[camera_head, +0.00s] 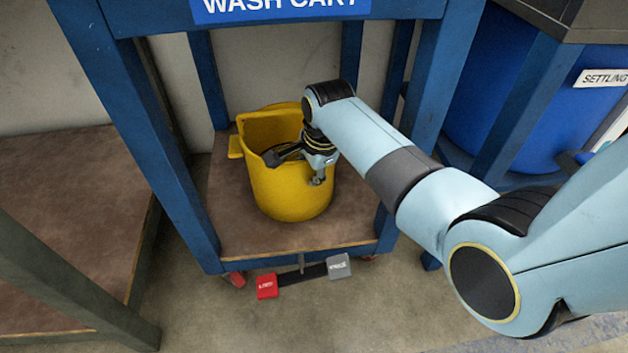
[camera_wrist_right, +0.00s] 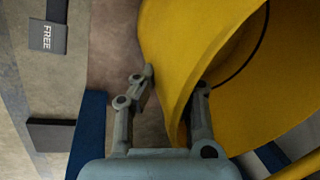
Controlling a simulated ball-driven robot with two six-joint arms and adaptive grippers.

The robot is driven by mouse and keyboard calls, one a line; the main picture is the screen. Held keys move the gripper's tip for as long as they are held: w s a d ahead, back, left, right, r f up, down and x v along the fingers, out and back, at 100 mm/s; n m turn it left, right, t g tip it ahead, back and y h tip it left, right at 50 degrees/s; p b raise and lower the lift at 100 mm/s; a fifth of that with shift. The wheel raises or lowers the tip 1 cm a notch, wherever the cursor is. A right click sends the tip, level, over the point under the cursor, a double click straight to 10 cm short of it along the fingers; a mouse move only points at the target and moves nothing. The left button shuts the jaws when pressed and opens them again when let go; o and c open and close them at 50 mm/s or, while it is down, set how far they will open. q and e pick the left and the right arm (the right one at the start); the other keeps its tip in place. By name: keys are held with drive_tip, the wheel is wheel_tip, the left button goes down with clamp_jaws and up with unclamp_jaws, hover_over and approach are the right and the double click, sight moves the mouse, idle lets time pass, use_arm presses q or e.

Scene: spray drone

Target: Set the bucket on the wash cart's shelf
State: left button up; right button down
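The yellow bucket (camera_head: 290,195) stands upright on the brown lower shelf (camera_head: 235,225) of the blue wash cart (camera_head: 165,150), between the cart's legs. My right gripper (camera_head: 298,168) is at the bucket's near rim, reaching in from the right. In the right wrist view, the gripper (camera_wrist_right: 173,82) has one finger outside the bucket (camera_wrist_right: 190,35) and one inside, with the wall between them. The fingers are apart, and a gap shows between the outer finger and the wall near the rim. My left gripper is not in view.
A pedal bar with a red pedal (camera_head: 267,286) and a grey pedal (camera_head: 339,266) sits at the cart's front foot. A brown-topped bench (camera_head: 70,200) stands at left. A blue settling tank (camera_head: 520,110) in a frame stands at right.

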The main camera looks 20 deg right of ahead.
drive_tip(key=shift+w+r, duration=0.1)
drive_tip(key=shift+r, duration=0.05)
drive_tip(key=c, duration=1.9)
unclamp_jaws()
drive_tip(key=o, duration=0.4)
